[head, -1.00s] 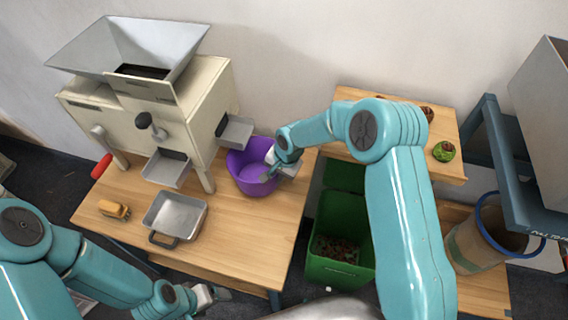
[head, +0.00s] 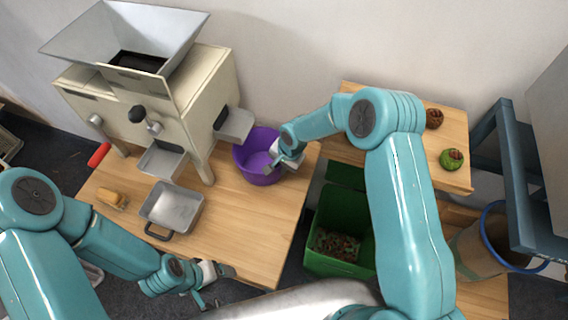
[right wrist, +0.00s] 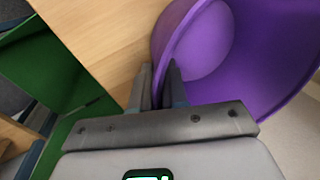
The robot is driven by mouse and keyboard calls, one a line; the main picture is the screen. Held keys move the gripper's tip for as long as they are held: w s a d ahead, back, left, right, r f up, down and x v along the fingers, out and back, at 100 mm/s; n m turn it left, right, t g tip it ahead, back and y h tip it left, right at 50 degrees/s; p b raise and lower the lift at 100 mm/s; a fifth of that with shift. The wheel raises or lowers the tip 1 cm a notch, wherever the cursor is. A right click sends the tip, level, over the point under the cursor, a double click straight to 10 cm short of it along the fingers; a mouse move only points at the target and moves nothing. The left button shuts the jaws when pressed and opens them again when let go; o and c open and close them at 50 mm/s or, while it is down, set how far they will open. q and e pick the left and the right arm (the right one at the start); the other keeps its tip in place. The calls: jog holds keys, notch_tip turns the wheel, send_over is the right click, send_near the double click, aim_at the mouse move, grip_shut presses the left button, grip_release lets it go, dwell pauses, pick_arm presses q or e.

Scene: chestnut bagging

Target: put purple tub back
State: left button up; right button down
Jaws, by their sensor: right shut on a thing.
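The purple tub (head: 247,160) stands upright on the wooden table at the right side of the cream machine, close to its side chute. It looks empty. My right gripper (head: 272,166) is at the tub's right side, shut on its rim. In the right wrist view the tub (right wrist: 205,50) fills the upper right, and the fingers of my right gripper (right wrist: 160,85) pinch its wall. My left gripper (head: 215,278) is low in the head view, in front of the table's front edge and away from the tub. Its jaw opening is too small to judge.
The cream machine (head: 90,100) has a side chute (head: 235,125) beside the tub and a front chute. A metal pan (head: 172,207) and a yellow brush (head: 112,199) lie on the table (head: 235,225). A green bin (head: 335,225) stands right of the table.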

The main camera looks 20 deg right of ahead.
jog(key=shift+w+d+f, duration=0.1)
jog(key=shift+w+f, duration=0.05)
jog(key=shift+s, duration=0.25)
jog(key=shift+b, duration=0.35)
jog(key=c, duration=1.1)
grip_release()
jog(key=shift+w+f, duration=0.15)
jog(key=shift+w, duration=0.05)
jog(key=shift+c, duration=0.2)
jog(key=shift+s+r, duration=0.2)
jog(key=shift+r, duration=0.05)
jog(key=shift+w+r+p, duration=0.1)
jog(key=shift+r+p, duration=0.15)
jog(key=shift+p, duration=0.4)
jog(key=b+v, duration=0.2)
jog(key=v, duration=0.9)
jog(key=shift+r, duration=0.3)
jog(key=shift+d+f, duration=0.1)
jog(key=shift+s, duration=0.3)
